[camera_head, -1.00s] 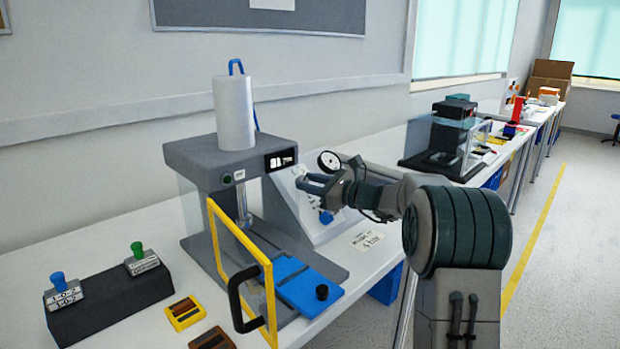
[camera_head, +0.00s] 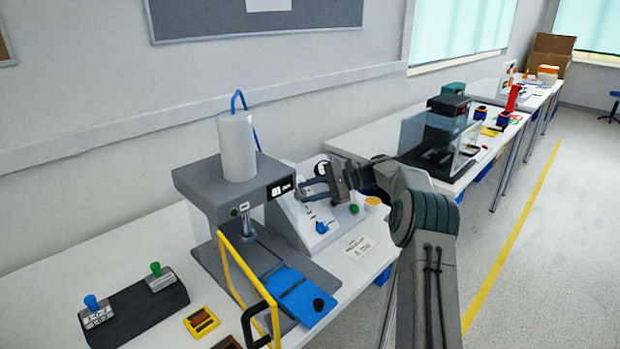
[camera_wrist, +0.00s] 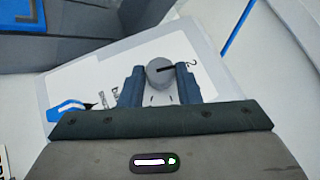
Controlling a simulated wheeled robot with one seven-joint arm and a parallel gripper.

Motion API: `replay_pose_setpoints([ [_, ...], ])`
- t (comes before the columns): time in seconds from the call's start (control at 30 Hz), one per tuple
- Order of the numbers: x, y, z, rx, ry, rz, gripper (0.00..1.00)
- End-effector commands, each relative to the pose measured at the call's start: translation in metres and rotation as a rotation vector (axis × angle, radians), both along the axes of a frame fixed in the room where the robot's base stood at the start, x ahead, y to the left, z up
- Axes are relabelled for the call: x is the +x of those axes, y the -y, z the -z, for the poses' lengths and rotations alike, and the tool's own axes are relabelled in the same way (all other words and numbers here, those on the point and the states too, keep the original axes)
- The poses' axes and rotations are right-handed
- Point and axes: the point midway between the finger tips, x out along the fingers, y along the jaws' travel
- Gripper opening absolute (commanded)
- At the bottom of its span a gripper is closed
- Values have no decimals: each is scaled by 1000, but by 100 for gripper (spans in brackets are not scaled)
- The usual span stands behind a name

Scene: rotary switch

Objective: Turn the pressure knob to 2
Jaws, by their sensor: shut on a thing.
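A sloped white control panel (camera_head: 297,224) stands on the right side of the press. A round grey knob (camera_wrist: 159,72) with a black pointer line shows in the wrist view; the line points right. My gripper (camera_wrist: 160,85) is shut on this knob, one finger on each side. In the head view my gripper (camera_head: 311,188) is at the upper part of the panel and hides the knob. A blue knob (camera_head: 322,227) sits lower on the panel, also in the wrist view (camera_wrist: 68,108).
A press (camera_head: 215,180) with a yellow-framed guard (camera_head: 240,280) and blue plate (camera_head: 297,296) stands left of the panel. A round gauge (camera_head: 320,168) is behind my gripper. A green knob (camera_head: 354,209) is at right. A paper label (camera_head: 358,247) lies on the table.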

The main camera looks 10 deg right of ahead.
Motion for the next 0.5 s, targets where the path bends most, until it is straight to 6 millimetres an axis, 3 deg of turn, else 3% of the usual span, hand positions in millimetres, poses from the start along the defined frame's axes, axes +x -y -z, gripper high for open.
replay_pose_setpoints([
  [0.5,3,-1,-3,-90,67,-132,7],
])
